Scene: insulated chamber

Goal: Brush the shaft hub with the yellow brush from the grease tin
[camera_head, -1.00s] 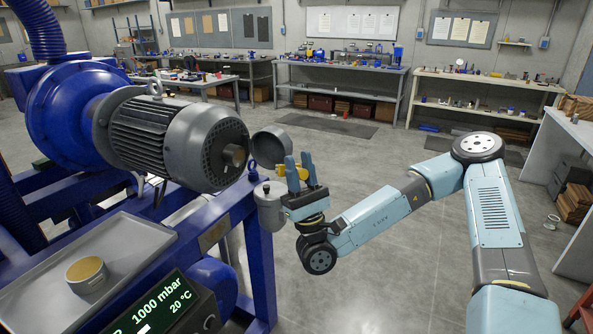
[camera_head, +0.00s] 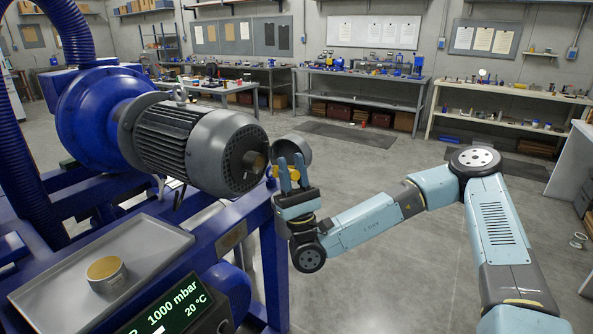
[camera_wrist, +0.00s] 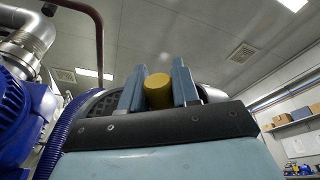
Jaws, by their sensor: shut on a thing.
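My gripper (camera_head: 291,173) is shut on the yellow brush (camera_head: 270,171), just right of the grey motor's end. In the wrist view, the round yellow end of the brush (camera_wrist: 158,91) sits between the two blue fingers. The shaft hub (camera_head: 254,163) is the brownish stub in the middle of the motor's end face. The brush lies close to the hub's right side; I cannot tell whether they touch. The grease tin (camera_head: 105,273) is an open, round, cream-coloured tin standing on the grey tray (camera_head: 160,250) at the lower left.
The grey motor (camera_head: 190,145) joins a blue pump housing (camera_head: 95,115) on a blue frame. A round grey cover (camera_head: 297,146) stands open behind my gripper. A display (camera_head: 170,305) reads 1000 mbar and 20 °C. Open floor lies to the right; workbenches line the back wall.

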